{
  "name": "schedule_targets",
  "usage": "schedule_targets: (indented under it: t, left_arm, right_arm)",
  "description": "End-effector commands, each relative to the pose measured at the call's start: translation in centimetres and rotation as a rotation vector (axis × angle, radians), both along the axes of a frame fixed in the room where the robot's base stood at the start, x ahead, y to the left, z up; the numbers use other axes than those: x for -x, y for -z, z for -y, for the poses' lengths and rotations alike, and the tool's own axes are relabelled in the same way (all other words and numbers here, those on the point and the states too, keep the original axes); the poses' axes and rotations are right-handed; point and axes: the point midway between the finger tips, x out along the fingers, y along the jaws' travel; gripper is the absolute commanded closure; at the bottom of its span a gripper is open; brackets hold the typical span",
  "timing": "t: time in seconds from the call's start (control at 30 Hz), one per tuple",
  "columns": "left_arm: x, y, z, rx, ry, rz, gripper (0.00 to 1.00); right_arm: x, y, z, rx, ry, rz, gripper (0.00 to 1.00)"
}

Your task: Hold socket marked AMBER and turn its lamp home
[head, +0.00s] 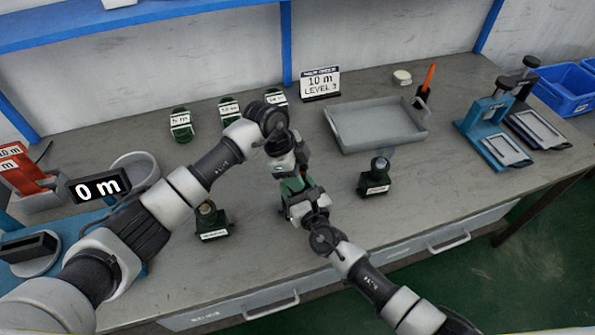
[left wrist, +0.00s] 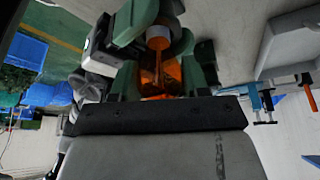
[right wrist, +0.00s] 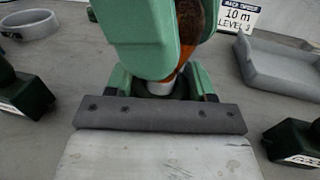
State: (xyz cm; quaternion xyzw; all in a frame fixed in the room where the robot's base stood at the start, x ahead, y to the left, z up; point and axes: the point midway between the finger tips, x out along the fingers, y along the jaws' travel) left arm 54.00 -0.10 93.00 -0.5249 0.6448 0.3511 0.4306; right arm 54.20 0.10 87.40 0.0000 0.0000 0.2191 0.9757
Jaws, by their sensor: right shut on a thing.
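An amber-orange lamp (left wrist: 165,75) stands between the green fingers of my left gripper (left wrist: 160,85). In the head view, my left gripper (head: 290,172) reaches down over the held socket. Whether its fingers press on the lamp is unclear. The lamp also shows behind a green finger in the right wrist view (right wrist: 207,14), its pale lower end (right wrist: 160,88) at the socket's dark mouth. My right gripper (head: 303,198) is shut on this socket, low on the bench, from the front right. The grippers hide most of the socket, and its label cannot be read.
Dark sockets with white labels stand on both sides, left (head: 210,222) and right (head: 374,180). Several more (head: 181,125) line the back. A grey tray (head: 378,127) is at the back right, beside a "10 m LEVEL 3" sign (head: 320,83). A blue press (head: 490,130) stands far right.

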Motion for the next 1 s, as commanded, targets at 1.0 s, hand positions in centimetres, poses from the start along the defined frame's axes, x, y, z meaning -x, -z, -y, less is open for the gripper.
schedule_targets:
  t: [1.0]
  left_arm:
    - [-0.04, -0.2, 0.06, -0.001, 0.528, 0.003, 0.79]
  right_arm:
    - [0.03, 0.11, 0.03, 0.002, 0.0, -0.001, 0.73]
